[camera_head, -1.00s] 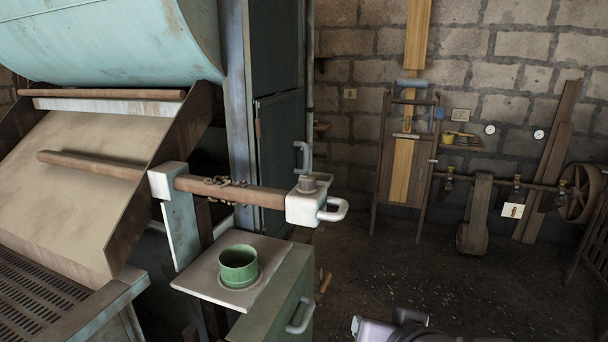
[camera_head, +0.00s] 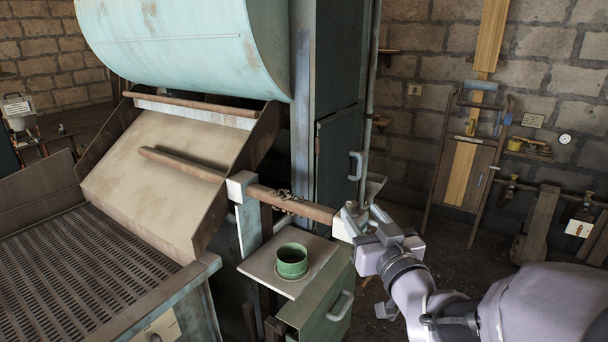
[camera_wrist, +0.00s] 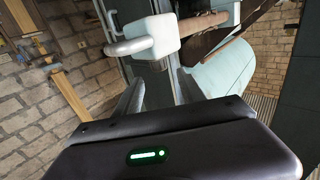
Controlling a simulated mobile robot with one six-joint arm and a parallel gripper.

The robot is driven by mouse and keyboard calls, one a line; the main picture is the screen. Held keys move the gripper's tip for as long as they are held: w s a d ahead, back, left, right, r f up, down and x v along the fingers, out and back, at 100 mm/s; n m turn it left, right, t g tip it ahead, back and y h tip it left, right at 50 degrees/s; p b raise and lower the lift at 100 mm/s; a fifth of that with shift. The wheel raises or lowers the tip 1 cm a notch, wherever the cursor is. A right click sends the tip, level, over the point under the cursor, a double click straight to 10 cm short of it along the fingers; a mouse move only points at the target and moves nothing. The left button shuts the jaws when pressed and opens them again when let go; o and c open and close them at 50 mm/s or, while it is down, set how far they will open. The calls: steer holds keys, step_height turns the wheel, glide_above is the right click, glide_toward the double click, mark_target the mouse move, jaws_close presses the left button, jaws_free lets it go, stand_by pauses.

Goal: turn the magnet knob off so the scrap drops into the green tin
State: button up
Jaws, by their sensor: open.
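The magnet bar (camera_head: 318,212) runs across above the green tin (camera_head: 291,261), with dark scrap (camera_head: 283,195) clinging to its middle. The tin stands upright on a pale plate, below the bar. My gripper (camera_head: 363,212) is at the white block on the bar's right end and hides most of it in the head view. In the wrist view the white block (camera_wrist: 153,37) with its handle is ahead of my gripper (camera_wrist: 158,80).
A green cabinet (camera_head: 326,306) with a handle stands under the plate (camera_head: 258,269). The slatted machine bed (camera_head: 80,270) and tan chute fill the left. A tall dark cabinet (camera_head: 337,150) rises behind the bar. Wooden boards and tools are by the brick wall at right.

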mark_target(355, 207)
steer(key=w, duration=0.4)
steer(key=w+a, duration=0.1)
steer(key=w, duration=0.1)
steer(key=shift+f, duration=0.25)
steer(key=shift+c, duration=0.4)
jaws_close()
